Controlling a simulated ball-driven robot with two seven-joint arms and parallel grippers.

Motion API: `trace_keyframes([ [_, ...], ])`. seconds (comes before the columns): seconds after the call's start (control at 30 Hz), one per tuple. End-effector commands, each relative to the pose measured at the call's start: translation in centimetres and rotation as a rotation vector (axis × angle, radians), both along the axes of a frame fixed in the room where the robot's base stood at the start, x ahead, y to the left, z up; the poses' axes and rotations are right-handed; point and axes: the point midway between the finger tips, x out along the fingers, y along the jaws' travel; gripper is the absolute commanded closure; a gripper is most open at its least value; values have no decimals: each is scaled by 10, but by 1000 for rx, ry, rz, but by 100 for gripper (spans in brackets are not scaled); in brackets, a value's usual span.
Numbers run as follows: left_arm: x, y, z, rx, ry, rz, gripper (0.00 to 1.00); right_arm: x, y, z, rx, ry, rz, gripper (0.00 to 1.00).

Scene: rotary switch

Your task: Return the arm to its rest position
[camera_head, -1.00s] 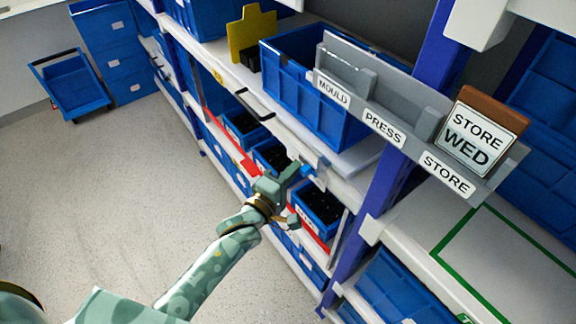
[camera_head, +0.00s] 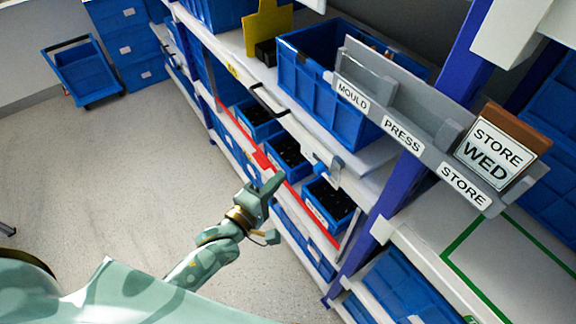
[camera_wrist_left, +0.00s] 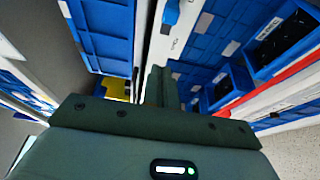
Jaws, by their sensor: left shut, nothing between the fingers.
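My left gripper (camera_head: 272,186) is shut and empty, held in the air in front of the shelf rack. In the left wrist view its fingers (camera_wrist_left: 158,84) are together, with nothing seen between them. A small blue rotary switch (camera_head: 321,170) sits on a grey plate at the shelf's front edge, to the right of and above the gripper in the head view. It also shows in the left wrist view (camera_wrist_left: 171,12), beyond the fingertips. The gripper is apart from it. My right gripper is not in view.
Blue bins with dark contents (camera_head: 330,203) stand on the red-edged lower shelf close to the gripper. A large blue crate (camera_head: 310,80) and a labelled grey rack (camera_head: 404,118) are above. A blue post (camera_head: 395,200) stands right. Open floor (camera_head: 120,185) lies left.

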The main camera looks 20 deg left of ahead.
Motion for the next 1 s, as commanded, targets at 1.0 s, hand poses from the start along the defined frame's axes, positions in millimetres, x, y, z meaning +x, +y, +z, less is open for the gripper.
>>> trace_keyframes([
  [1.0,-288,100,-383,1622,546,-900,100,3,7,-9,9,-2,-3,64],
])
